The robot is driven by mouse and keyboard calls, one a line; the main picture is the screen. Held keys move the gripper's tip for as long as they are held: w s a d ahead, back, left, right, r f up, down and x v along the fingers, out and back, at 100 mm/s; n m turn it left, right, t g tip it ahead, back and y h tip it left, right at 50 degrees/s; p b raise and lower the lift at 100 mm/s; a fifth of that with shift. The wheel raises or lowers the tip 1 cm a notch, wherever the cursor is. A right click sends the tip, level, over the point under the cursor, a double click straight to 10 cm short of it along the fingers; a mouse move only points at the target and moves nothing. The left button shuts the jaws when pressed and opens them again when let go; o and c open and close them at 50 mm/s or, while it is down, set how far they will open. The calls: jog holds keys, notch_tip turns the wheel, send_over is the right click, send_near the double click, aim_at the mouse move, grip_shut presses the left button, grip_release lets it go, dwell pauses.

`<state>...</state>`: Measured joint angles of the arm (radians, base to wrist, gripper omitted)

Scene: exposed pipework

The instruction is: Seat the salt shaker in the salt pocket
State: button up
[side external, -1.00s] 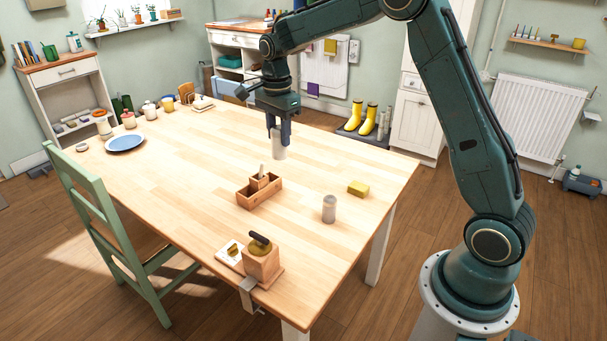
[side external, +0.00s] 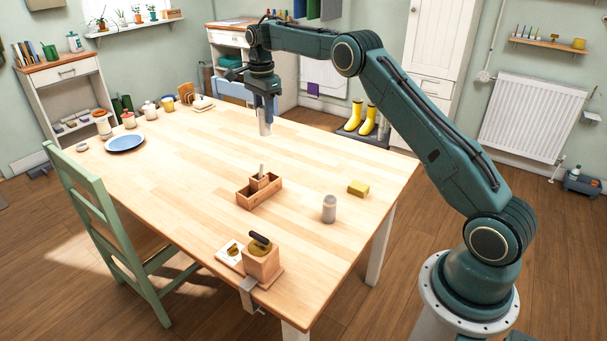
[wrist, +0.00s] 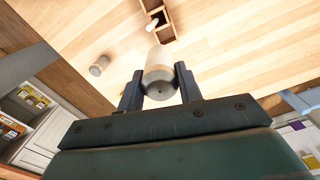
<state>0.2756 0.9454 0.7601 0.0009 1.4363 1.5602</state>
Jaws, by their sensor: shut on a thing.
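My gripper (side external: 264,110) is shut on a pale cylindrical shaker (side external: 265,128), likely the salt shaker, and holds it about upright over the far part of the table. In the wrist view the shaker (wrist: 160,68) sits between my two fingers (wrist: 160,85), its dotted end facing the camera. A wooden caddy (side external: 262,198) stands mid-table with a smaller raised wooden part and a pale upright piece in it. The caddy (wrist: 172,33) shows at the top of the wrist view, apart from the shaker.
A wooden box (side external: 262,264) is at the near edge beside a clamp. A blue plate (side external: 125,142) and jars are at the far left. The table between is clear.

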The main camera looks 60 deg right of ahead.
aim_at(259, 187)
jog(key=shift+w+d+f, duration=0.15)
jog(key=shift+w+d, duration=0.4)
jog(key=shift+d, duration=0.2)
notch_tip(259, 187, down, 16)
dwell(0.4)
jog(key=shift+f, duration=2.05)
jog(key=shift+f, duration=0.15)
jog(key=o, duration=1)
